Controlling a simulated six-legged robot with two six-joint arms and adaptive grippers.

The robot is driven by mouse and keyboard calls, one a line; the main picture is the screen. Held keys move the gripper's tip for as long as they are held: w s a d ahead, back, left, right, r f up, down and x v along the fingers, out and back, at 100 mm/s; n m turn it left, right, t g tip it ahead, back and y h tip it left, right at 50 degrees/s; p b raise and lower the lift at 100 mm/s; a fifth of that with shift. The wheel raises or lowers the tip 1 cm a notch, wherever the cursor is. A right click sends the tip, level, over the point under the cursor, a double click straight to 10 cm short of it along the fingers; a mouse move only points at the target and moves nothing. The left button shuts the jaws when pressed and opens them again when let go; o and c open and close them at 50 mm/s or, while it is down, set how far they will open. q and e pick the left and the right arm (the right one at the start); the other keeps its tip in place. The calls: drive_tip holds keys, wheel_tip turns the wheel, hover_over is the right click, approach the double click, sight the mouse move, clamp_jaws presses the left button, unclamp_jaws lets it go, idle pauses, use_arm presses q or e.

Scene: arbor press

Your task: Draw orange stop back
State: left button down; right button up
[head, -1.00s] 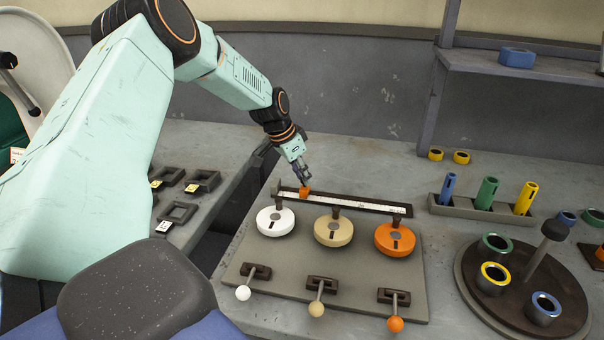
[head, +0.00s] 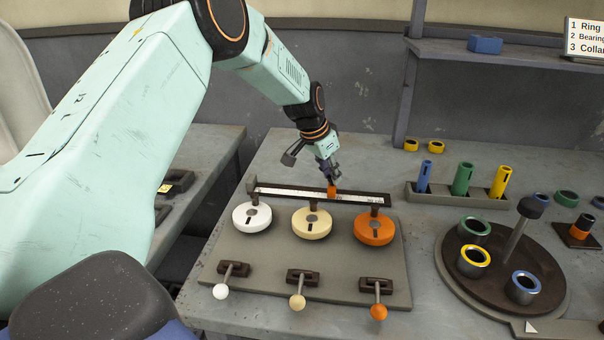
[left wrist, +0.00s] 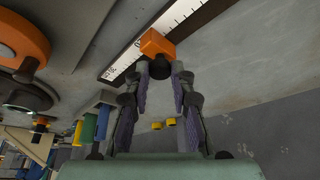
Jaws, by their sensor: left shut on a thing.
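The orange stop (head: 332,190) sits on the dark rail with the white scale (head: 290,193), right of the rail's middle. It also shows in the left wrist view (left wrist: 157,44), between my fingertips. My left gripper (head: 331,181) reaches down from behind the rail and is shut on the stop. In the left wrist view its fingers (left wrist: 160,68) close around a dark knob on the stop. Three round dials, white (head: 252,217), cream (head: 312,223) and orange (head: 374,227), stand in front of the rail. My right gripper is not in view.
Three levers with white (head: 221,291), cream (head: 298,302) and orange (head: 379,312) balls stand at the panel's front. A rack with blue, green and yellow tubes (head: 463,179) and a round turntable (head: 556,294) stand to the right. Bare table lies behind the rail.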

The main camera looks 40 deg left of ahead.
use_arm(q)
drive_tip(key=w+d, duration=0.1)
drive_tip(key=d, duration=0.2)
drive_tip(key=w+d, duration=0.1)
drive_tip(key=d, duration=0.1)
drive_tip(key=shift+w+f, duration=0.1)
drive_tip(key=shift+w, duration=0.2)
drive_tip(key=c, duration=1.1)
unclamp_jaws()
drive_tip(key=shift+w, duration=0.1)
drive_tip(key=shift+c, duration=0.2)
drive_tip(key=v, duration=1.2)
